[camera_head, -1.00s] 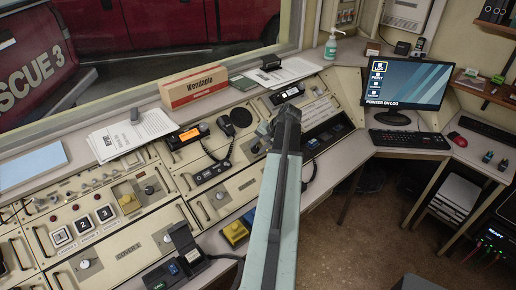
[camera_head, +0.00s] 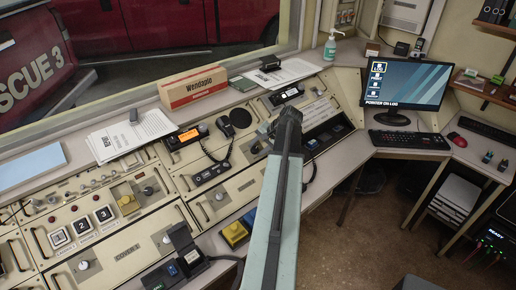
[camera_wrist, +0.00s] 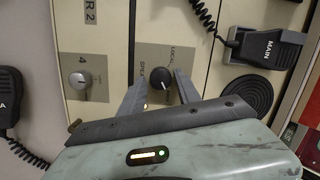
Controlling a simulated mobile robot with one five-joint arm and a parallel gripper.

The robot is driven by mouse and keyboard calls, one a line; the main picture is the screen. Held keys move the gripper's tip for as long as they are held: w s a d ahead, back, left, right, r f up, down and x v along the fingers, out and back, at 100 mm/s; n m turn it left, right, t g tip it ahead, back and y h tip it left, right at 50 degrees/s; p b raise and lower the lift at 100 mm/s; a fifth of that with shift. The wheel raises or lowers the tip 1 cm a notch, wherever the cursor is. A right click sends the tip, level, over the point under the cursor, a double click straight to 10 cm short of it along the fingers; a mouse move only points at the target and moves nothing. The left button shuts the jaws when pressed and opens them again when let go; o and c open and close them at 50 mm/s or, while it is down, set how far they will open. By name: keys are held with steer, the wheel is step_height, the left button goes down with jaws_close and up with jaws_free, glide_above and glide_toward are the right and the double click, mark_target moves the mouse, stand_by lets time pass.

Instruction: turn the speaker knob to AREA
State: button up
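The speaker knob (camera_wrist: 161,86) is a round black knob with a white pointer mark, on a grey label plate in the wrist view. The plate reads LOCAL on one side, and part of the word SPEAKER shows beside the knob; the rest of the lettering is hidden by my fingers. My gripper (camera_wrist: 160,80) is open, with one finger on each side of the knob and narrow gaps showing. I cannot tell whether the fingertips reach down to it. In the head view my arm covers much of this part of the console.
A grey knob (camera_wrist: 78,80) marked 4 is on the panel at left. A corded black handset (camera_wrist: 262,48) marked MAIN and a round black speaker grille (camera_wrist: 247,98) are at right. Another black handset (camera_wrist: 8,95) sits at the left edge. A Wendapio box (camera_head: 194,87) stands on the console ledge.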

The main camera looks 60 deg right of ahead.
steer(key=p+v, duration=0.6)
steer(key=v, duration=0.1)
steer(key=shift+s+r, duration=0.25)
steer(key=shift+r, duration=0.1)
